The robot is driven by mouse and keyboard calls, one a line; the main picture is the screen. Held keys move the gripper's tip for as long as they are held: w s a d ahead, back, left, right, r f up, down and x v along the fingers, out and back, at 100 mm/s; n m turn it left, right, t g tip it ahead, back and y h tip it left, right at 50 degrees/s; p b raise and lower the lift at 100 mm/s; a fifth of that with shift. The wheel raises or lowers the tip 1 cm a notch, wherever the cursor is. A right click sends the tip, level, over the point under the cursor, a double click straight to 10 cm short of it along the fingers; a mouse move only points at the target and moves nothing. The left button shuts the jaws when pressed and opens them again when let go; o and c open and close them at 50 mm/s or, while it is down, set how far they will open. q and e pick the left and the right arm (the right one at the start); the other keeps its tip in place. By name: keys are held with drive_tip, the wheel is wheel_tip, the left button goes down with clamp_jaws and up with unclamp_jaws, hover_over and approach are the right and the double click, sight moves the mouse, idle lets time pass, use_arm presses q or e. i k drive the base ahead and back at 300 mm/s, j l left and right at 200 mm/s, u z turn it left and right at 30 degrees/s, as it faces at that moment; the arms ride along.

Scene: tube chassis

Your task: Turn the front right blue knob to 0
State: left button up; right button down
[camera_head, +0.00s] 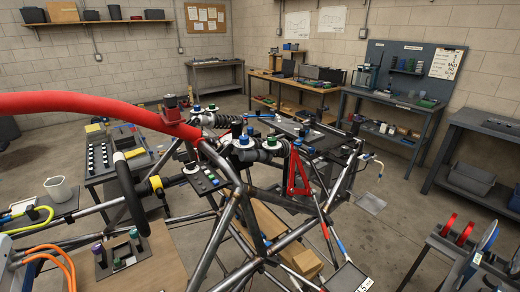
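The tube chassis (222,237) fills the middle of the head view. Small knobs sit on its shock absorbers. One blue knob (308,140) is just above the red triangular bracket (298,172). A green-topped knob (271,142) and a blue-and-white knob (243,141) are to its left. More blue-topped knobs (196,108) are on the farther shock absorber (223,121). Which blue knob is the front right one, and what its dial reads, I cannot tell at this size. Neither of my grippers is in view.
A thick red tube (90,104) crosses the upper left. A black steering wheel (131,193) and a small switch panel (203,180) are left of the knobs. Red and blue discs (464,260) stand at the lower right. Floor (400,215) to the right is mostly clear.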

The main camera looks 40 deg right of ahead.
sight(244, 140)
drive_tip(key=k+l+z, duration=0.1)
drive_tip(key=z, duration=0.35)
drive_tip(key=k+l+z, duration=0.1)
drive_tip(key=z, duration=0.4)
drive_tip(key=l+z, duration=0.25)
drive_tip(key=z, duration=0.2)
drive_tip(key=k+l+z, duration=0.1)
drive_tip(key=l+z, duration=0.15)
drive_tip(key=z, duration=0.25)
